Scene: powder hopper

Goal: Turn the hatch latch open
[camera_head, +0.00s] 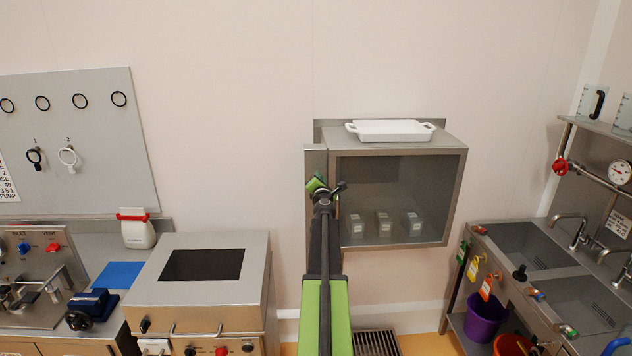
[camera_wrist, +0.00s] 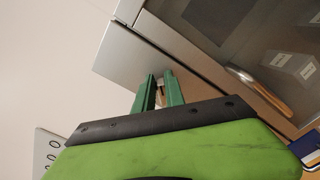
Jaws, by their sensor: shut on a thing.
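A wall cabinet (camera_head: 460,200) with a glass-fronted hatch (camera_head: 385,172) hangs at centre right in the head view. My gripper (camera_head: 317,184) is at the cabinet's left edge, at about mid height. In the wrist view my gripper's two green fingers (camera_wrist: 160,80) reach up to the steel front beside the glass. They are close together on a small part, which I take to be the hatch latch (camera_wrist: 160,92). Most of the latch is hidden by the fingers, and its angle cannot be told. The hatch looks closed in the head view.
A white tray (camera_head: 390,130) sits on the cabinet, and several small labelled boxes (camera_head: 384,223) stand inside. A metal handle (camera_wrist: 262,92) lies right of my fingers in the wrist view. A steel machine (camera_head: 150,298) is at lower left, a sink bench (camera_head: 590,275) at right.

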